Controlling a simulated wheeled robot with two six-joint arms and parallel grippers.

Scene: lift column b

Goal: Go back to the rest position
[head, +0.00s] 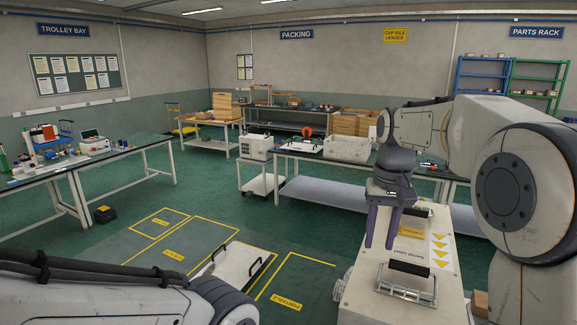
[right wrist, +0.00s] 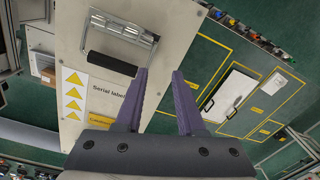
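My right gripper (head: 381,244) hangs fingers down over the left edge of a large cream case (head: 375,290). Its two purple fingers are apart with nothing between them, as the right wrist view also shows (right wrist: 160,72). The case top carries a black-gripped metal handle (head: 409,268) near its front, a second handle farther back (head: 411,233), and yellow arrow labels. In the right wrist view a handle (right wrist: 112,64) lies to the left of the fingers, apart from them. My left arm lies across the lower left of the head view; its gripper is out of the picture.
Behind are a workbench with a grey bin (head: 347,149) and a white cart with a box (head: 255,147). A cluttered bench (head: 35,180) stands at left.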

